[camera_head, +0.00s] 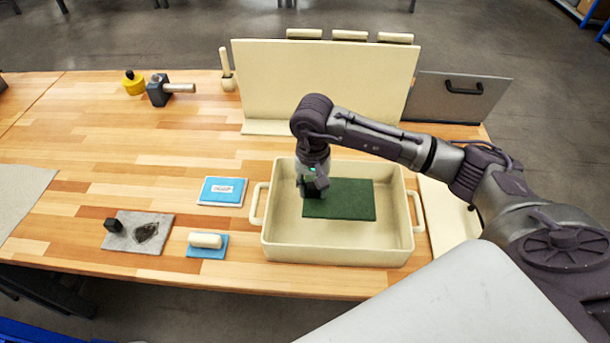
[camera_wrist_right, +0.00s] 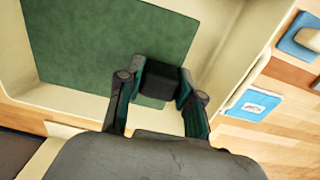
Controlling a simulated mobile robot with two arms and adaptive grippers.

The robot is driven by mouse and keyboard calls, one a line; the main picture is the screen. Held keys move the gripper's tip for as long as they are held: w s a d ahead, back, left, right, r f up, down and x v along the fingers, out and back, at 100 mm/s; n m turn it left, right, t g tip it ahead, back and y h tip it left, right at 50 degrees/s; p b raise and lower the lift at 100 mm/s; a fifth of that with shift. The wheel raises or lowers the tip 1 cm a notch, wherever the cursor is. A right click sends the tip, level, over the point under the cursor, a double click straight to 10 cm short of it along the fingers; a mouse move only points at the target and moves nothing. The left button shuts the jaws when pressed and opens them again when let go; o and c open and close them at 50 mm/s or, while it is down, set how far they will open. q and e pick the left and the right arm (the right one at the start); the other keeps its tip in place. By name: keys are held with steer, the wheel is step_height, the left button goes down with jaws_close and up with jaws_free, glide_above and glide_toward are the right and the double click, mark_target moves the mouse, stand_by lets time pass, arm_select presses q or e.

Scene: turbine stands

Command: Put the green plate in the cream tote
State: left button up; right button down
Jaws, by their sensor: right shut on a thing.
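The green plate (camera_head: 345,199) is a flat dark green rectangle inside the cream tote (camera_head: 335,247), within its walls. I cannot tell whether it rests on the tote floor or hangs just above it. My right gripper (camera_head: 313,189) reaches down into the tote at the plate's left end. In the right wrist view, its fingers (camera_wrist_right: 160,84) are shut on a dark block at the edge of the green plate (camera_wrist_right: 105,45), which looks like its handle. The tote's pale wall (camera_wrist_right: 225,45) shows beside it. My left gripper is not in view.
Left of the tote lie a blue-and-white card (camera_head: 222,191), a cream roll on a blue pad (camera_head: 207,242) and a grey slab (camera_head: 138,233). A cream upright panel (camera_head: 320,80) stands behind the tote, with a grey panel (camera_head: 455,98) to its right.

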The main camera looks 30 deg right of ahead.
mark_target(312, 201)
steer(key=shift+a+f, duration=0.1)
steer(key=shift+f, duration=0.25)
steer(key=shift+f+b, duration=0.3)
steer(key=shift+f, duration=0.05)
step_height(312, 201, down, 4)
steer(key=shift+r+b, duration=0.1)
steer(key=shift+b, duration=0.85)
step_height(312, 201, down, 2)
steer(key=shift+w+f+b, duration=0.1)
steer(key=shift+f+b, duration=0.1)
steer(key=shift+b, duration=0.8)
steer(key=shift+f+b, duration=0.45)
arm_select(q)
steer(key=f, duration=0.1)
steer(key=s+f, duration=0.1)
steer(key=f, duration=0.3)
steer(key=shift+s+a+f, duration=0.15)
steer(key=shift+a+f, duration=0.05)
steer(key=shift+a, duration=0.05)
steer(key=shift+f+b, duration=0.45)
arm_select(e)
steer(key=shift+f, duration=0.35)
steer(key=c, duration=0.7)
jaws_free()
